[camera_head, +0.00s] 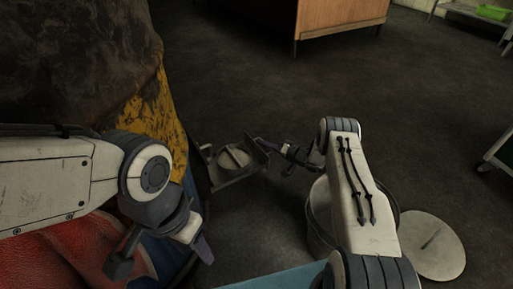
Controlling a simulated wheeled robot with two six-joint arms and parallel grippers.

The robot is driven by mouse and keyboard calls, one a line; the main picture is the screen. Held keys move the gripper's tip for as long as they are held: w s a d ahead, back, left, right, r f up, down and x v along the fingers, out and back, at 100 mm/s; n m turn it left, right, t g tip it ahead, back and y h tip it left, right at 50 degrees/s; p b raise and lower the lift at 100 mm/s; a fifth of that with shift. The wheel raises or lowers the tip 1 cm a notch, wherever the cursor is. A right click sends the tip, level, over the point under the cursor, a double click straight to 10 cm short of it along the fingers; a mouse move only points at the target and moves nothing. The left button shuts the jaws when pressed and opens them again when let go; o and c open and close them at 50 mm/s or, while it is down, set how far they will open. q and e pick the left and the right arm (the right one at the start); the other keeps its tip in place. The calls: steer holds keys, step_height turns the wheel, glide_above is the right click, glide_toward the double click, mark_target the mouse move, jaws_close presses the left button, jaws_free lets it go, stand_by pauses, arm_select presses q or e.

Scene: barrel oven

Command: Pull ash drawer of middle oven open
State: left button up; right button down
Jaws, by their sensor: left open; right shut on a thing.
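The ash drawer (236,178) is a grey metal tray that sticks out from the dark lower edge of the barrel oven (157,110), whose worn yellow side shows at left. A round grey piece lies in the drawer. My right gripper (267,146) is shut at the drawer's outer front end; the handle itself is too small and covered to make out. My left gripper (162,256) is open and empty, low at the left, in front of a red and blue surface and apart from the drawer.
A metal bucket (320,222) stands on the floor behind my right arm, with a round lid (435,246) beside it. A light-blue edge (275,280) lies at the bottom. A wooden cabinet (342,14) stands at the back. The dark floor between is clear.

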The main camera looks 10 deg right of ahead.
steer(key=shift+s+d+f, duration=0.1)
steer(key=shift+d+f, duration=0.05)
steer(key=shift+d, duration=0.2)
steer(key=shift+a, duration=0.1)
steer(key=c, duration=0.9)
jaws_free()
steer(key=shift+a, duration=0.1)
